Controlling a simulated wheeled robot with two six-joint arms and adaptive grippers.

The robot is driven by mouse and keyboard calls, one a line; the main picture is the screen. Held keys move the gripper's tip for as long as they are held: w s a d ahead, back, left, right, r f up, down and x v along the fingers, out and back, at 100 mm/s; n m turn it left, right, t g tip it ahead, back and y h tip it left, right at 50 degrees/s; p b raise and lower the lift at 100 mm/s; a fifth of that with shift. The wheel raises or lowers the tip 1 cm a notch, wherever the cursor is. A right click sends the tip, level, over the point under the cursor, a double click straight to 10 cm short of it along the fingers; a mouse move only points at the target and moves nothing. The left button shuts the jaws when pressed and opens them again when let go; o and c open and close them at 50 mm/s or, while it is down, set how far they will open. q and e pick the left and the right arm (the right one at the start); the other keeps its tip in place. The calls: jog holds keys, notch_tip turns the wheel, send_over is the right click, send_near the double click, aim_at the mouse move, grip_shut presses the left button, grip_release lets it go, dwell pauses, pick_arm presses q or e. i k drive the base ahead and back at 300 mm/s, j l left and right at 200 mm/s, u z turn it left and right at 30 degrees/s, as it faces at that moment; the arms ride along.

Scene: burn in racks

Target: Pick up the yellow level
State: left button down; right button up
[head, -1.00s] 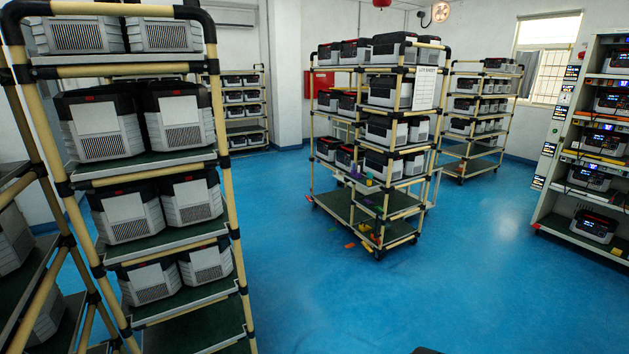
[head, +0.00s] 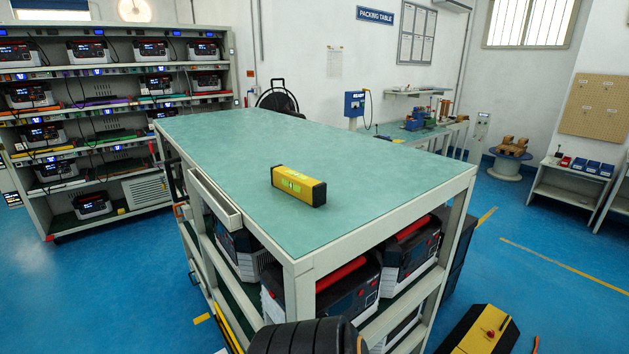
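The yellow level (head: 298,186) lies on the green top of the packing table (head: 230,150), near its front end. It is a short yellow bar with a black end cap and a greenish window on its side. Nothing touches it or covers it. Neither of my grippers can be made out in the head view. A dark ribbed rounded shape shows at the bottom edge; I cannot tell what it is.
Under the table, shelves hold several black and red power units (head: 410,250). A burn-in rack (head: 40,200) stands at the left. A yellow and black object (head: 482,332) is on the floor at the lower right.

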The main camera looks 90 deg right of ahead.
aim_at(312, 191)
jog(key=z, duration=2.55)
jog(key=k+j, duration=0.05)
